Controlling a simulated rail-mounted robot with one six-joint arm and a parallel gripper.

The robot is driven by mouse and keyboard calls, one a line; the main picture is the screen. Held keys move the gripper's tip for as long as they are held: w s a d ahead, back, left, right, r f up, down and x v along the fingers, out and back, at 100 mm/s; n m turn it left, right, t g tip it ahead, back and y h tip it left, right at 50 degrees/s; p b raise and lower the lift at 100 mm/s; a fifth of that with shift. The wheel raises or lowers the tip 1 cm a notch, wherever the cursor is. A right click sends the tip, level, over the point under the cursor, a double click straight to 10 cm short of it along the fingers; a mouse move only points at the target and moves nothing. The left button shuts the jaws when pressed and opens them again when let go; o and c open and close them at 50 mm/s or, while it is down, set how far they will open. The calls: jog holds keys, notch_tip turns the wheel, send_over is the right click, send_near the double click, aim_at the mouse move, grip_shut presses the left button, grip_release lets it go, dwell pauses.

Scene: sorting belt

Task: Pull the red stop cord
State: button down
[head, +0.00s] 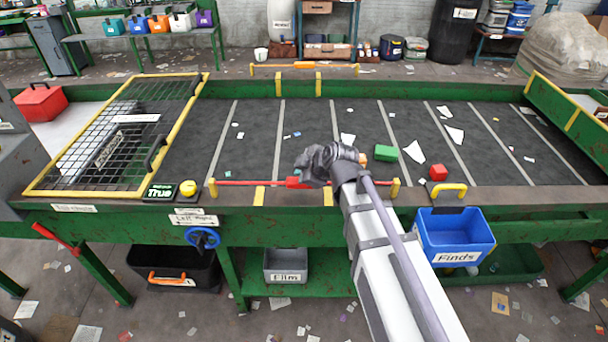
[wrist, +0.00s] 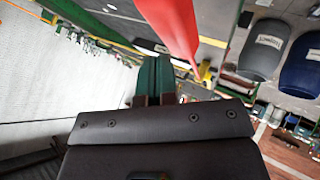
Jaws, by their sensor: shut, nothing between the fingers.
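The red stop cord (head: 245,183) runs level along the near edge of the belt between two yellow posts. A thicker red piece (head: 293,182) sits on it just left of my gripper. My gripper (head: 306,168) is at the cord's middle and hides part of it. In the wrist view, my gripper's fingers (wrist: 153,72) are together with nothing between them. A large red piece (wrist: 172,25) passes close in front of and above the fingertips there, outside them. I cannot tell whether they touch it.
A yellow-framed mesh guard (head: 115,130) covers the belt's left end. A green block (head: 386,153), a red block (head: 438,172) and white scraps lie on the belt (head: 260,140). A blue Finds bin (head: 455,235) hangs at the front right. A blue valve wheel (head: 202,238) is below left.

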jog(key=shift+r, duration=0.35)
notch_tip(320, 180, up, 5)
jog(key=p, duration=0.5)
jog(key=shift+r, duration=0.15)
dwell(0.5)
